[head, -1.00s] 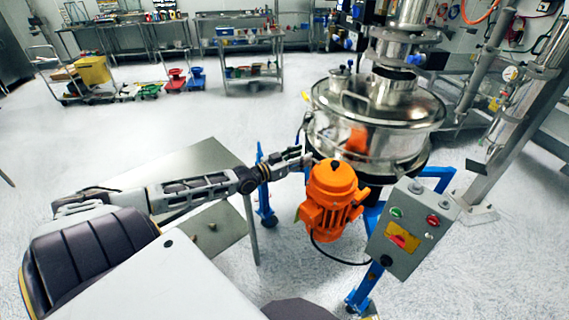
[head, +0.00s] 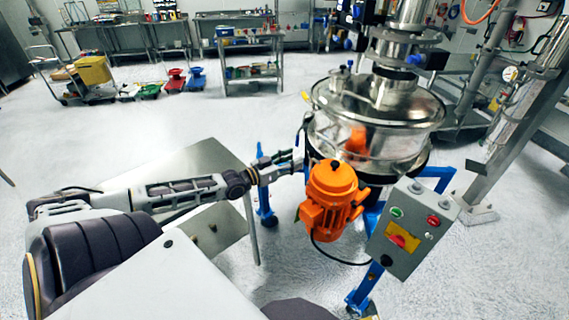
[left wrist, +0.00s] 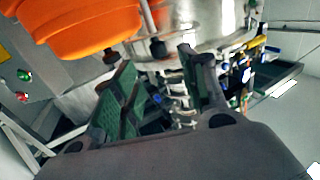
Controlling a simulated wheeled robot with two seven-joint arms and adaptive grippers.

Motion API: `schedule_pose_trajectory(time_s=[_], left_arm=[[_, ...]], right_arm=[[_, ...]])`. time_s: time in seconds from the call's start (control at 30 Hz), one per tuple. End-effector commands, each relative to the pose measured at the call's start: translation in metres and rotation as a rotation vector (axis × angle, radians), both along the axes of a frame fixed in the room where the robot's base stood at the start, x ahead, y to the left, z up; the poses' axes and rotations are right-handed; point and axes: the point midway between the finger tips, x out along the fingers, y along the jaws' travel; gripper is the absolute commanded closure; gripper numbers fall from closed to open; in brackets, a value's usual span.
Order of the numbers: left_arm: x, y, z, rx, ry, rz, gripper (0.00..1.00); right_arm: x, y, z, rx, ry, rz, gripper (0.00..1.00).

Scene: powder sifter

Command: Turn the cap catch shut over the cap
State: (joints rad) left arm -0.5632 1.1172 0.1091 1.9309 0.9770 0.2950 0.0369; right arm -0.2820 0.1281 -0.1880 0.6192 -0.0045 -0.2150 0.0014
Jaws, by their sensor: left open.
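The steel sifter drum (head: 330,135) stands on blue legs at right centre, with a domed steel lid (head: 415,105) on top. A small fitting with a blue knob (head: 349,66) stands at the lid's back left. I cannot make out the cap and its catch for certain in either view. My left gripper (head: 293,160) is open and empty, left of the drum and just beside the orange motor. In the left wrist view its two dark fingers (left wrist: 160,78) are spread, with the shiny drum (left wrist: 200,22) beyond them. My right gripper is not in view.
The orange motor (head: 332,197) hangs at the drum's front, close to my left gripper; it fills the upper left of the left wrist view (left wrist: 80,20). A grey control box (head: 405,235) stands at right. A steel table (head: 190,165) lies under my left arm. Open floor is behind.

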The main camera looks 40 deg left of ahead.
Motion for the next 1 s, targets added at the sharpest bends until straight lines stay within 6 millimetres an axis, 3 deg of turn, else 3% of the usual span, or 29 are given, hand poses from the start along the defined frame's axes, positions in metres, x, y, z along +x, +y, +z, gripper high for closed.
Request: schedule_pose_trajectory(time_s=[0.6, 1.0], left_arm=[[-0.023, 0.007, 0.0, 0.0, 0.0, 0.0, 0.56], [-0.027, 0.008, 0.0, 0.0, 0.0, 0.0, 0.56]], right_arm=[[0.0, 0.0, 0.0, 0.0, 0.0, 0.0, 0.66], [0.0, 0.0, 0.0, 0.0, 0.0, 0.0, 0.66]])
